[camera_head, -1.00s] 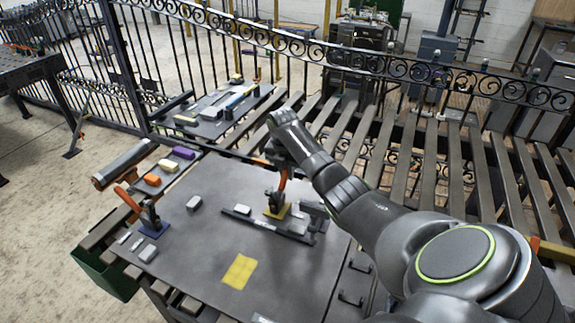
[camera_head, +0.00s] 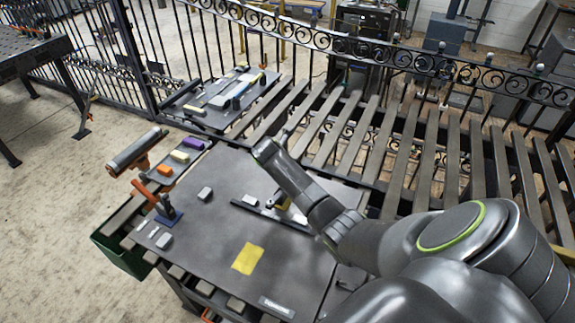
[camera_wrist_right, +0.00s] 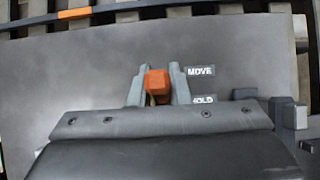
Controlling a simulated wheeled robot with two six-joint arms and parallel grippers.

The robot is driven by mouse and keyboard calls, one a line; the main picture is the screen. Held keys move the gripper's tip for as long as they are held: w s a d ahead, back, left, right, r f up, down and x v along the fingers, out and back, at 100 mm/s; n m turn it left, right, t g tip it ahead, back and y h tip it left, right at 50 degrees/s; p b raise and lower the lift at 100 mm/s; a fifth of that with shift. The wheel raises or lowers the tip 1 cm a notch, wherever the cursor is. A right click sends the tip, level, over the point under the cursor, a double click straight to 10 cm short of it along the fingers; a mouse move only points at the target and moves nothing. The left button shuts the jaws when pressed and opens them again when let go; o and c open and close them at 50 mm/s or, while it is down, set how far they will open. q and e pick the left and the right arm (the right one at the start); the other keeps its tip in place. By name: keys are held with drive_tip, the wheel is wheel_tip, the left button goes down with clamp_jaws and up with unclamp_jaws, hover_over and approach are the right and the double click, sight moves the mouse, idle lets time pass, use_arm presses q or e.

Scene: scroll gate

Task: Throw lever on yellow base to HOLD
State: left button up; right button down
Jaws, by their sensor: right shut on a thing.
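The lever's orange handle (camera_wrist_right: 157,83) shows in the right wrist view between the two grey fingers of my right gripper (camera_wrist_right: 156,88), which is shut on it. The MOVE label (camera_wrist_right: 201,71) and the HOLD label (camera_wrist_right: 204,99), partly covered, lie just right of the fingers. In the head view the yellow base (camera_head: 287,208) shows only in part beside my right arm, which hides the handle and the gripper. I cannot tell the lever's exact angle. My left gripper is in neither view.
A second lever with an orange handle (camera_head: 145,190) stands on a blue base (camera_head: 168,216) at the plate's left. An ornate fence (camera_head: 345,45) runs behind the slats.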

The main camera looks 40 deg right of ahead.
drive_tip(key=shift+r, duration=0.1)
drive_tip(key=c, duration=1.4)
unclamp_jaws()
drive_tip(key=shift+o, duration=0.2)
drive_tip(key=shift+a, duration=0.15)
drive_tip(key=b+v, duration=0.2)
drive_tip(key=v, duration=1.5)
drive_tip(key=shift+s+r, duration=0.1)
drive_tip(key=shift+c, duration=0.2)
